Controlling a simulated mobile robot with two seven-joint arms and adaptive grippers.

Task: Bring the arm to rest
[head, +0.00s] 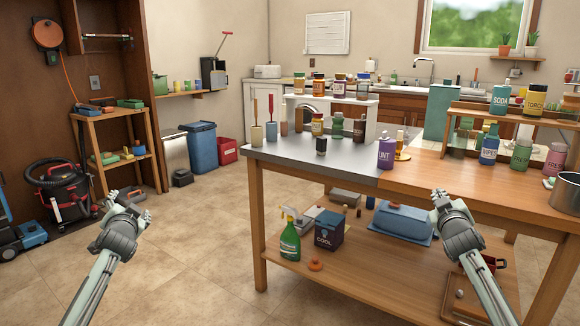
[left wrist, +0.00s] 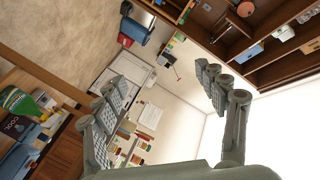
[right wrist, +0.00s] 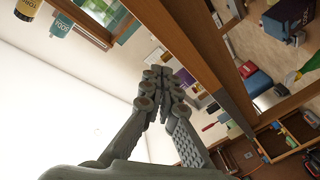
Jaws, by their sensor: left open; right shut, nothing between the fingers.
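My left gripper (head: 126,204) is at the left of the head view, above the open tiled floor and touching nothing. In the left wrist view its two fingers (left wrist: 160,88) stand wide apart with nothing between them. My right gripper (head: 441,203) is in front of the table's near edge, on the right of the head view. In the right wrist view its fingertips (right wrist: 160,75) meet, and nothing is held. Both forearms reach up from the bottom of the head view.
A wooden table (head: 480,189) with a lower shelf stands close at the right. A purple bottle (head: 387,153) and a dark jar (head: 321,146) stand on its top. A spray bottle (head: 290,240) and a dark blue box (head: 329,231) are on the lower shelf. The floor (head: 190,235) at left centre is clear.

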